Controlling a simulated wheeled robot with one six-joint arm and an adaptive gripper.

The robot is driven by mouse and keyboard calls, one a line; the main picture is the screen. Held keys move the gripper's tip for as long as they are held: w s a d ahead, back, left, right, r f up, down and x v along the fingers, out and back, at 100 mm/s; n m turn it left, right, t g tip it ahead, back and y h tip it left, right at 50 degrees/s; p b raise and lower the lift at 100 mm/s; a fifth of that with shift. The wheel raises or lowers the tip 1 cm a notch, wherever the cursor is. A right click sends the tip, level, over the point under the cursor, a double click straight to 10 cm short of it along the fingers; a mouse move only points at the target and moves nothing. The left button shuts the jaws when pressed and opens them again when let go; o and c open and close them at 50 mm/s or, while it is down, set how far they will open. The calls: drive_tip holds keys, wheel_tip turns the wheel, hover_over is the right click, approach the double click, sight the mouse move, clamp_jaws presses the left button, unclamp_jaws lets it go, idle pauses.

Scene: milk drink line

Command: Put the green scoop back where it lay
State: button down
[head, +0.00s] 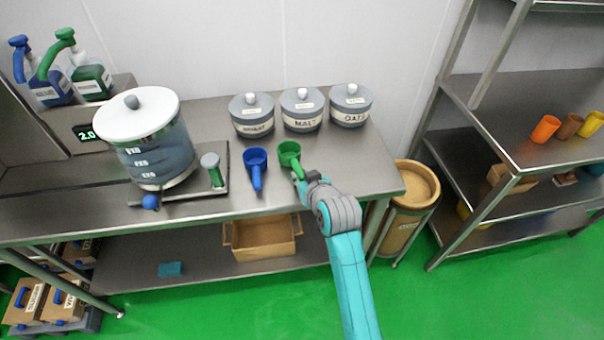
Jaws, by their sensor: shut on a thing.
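The green scoop (289,152) is on or just above the steel table (361,177), right of the blue scoop; I cannot tell whether it touches the surface. Its cup is toward the wall and its handle points toward the front edge. My gripper (298,177) is at the end of this handle and shut on it. The fingertips are small and partly hidden by the wrist.
A blue scoop (256,168) lies close to the left. Lidded canisters for wheat (252,115), malt (302,110) and oats (350,105) stand behind. A large clear vessel (150,150) stands at left. The table is bare to the right.

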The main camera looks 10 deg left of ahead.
drive_tip(key=c, duration=0.9)
unclamp_jaws()
drive_tip(key=shift+o, duration=0.2)
drive_tip(key=o, duration=0.5)
drive_tip(key=shift+o, duration=0.2)
drive_tip(key=shift+r, duration=0.2)
drive_tip(key=shift+r, duration=0.45)
drive_tip(key=v, duration=1)
